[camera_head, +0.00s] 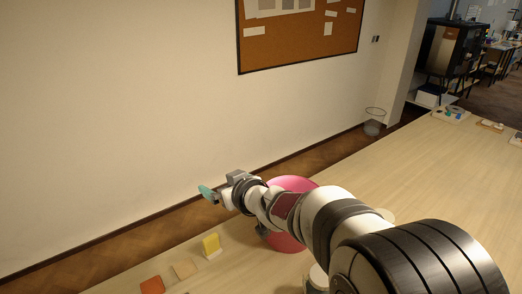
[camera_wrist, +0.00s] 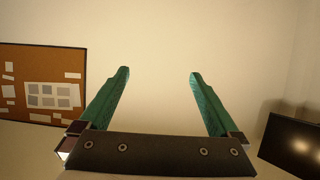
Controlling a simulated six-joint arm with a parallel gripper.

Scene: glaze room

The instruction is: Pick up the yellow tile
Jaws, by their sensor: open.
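The yellow tile (camera_head: 211,244) stands upright, or nearly so, on a small pale support near the table's far edge in the head view. My gripper (camera_head: 207,193) is up in the air above and slightly left of the tile, apart from it. In the wrist view my gripper (camera_wrist: 160,78) shows two green fingers spread wide with nothing between them. The wrist view faces the wall, and the tile is not in it.
An orange-red tile (camera_head: 152,285) and a tan tile (camera_head: 185,269) lie left of the yellow tile. A pink bowl (camera_head: 290,183) stands to its right, partly behind my arm. A corkboard (camera_wrist: 45,88) hangs on the wall. The table (camera_head: 420,180) is mostly bare at right.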

